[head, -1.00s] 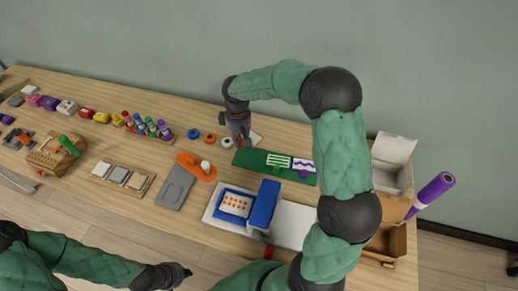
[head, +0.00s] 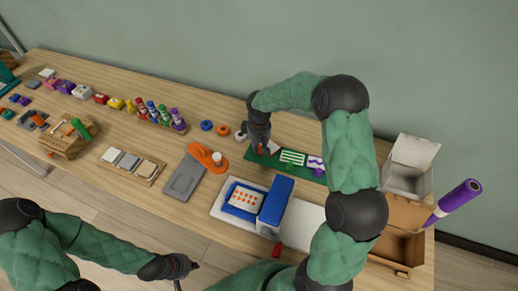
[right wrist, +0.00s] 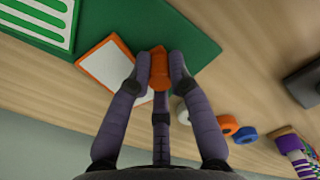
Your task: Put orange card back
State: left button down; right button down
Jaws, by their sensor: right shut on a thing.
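My right gripper (right wrist: 160,75) is shut on an orange block (right wrist: 159,66) at the edge of the orange card (right wrist: 107,66), which has an orange border and a white face. The card overlaps the near edge of the green mat (right wrist: 175,40) in the right wrist view. I cannot tell whether it touches the mat. In the head view my right gripper (head: 262,152) is at the mat's left end and hides most of the card. The green card (head: 292,157) and purple card (head: 316,163) lie on the mat (head: 256,158). My left gripper (head: 186,275) is open and empty, off the table's front edge.
Blue, orange and white tape rolls (head: 222,130) lie left of the mat. A blue and white press (head: 273,200) stands in front of it. An orange-handled grey tool (head: 184,180) lies to the left. Open boxes (head: 405,177) and a purple roll (head: 456,200) are at the right.

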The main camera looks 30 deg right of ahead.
aim_at(259, 147)
dwell(0.3)
jog(key=c, duration=1.1)
grip_release()
jog(key=shift+f, duration=0.1)
jog(key=shift+c, duration=0.2)
notch_tip(259, 147, up, 12)
jog(key=p, duration=0.4)
jog(key=shift+r, duration=0.2)
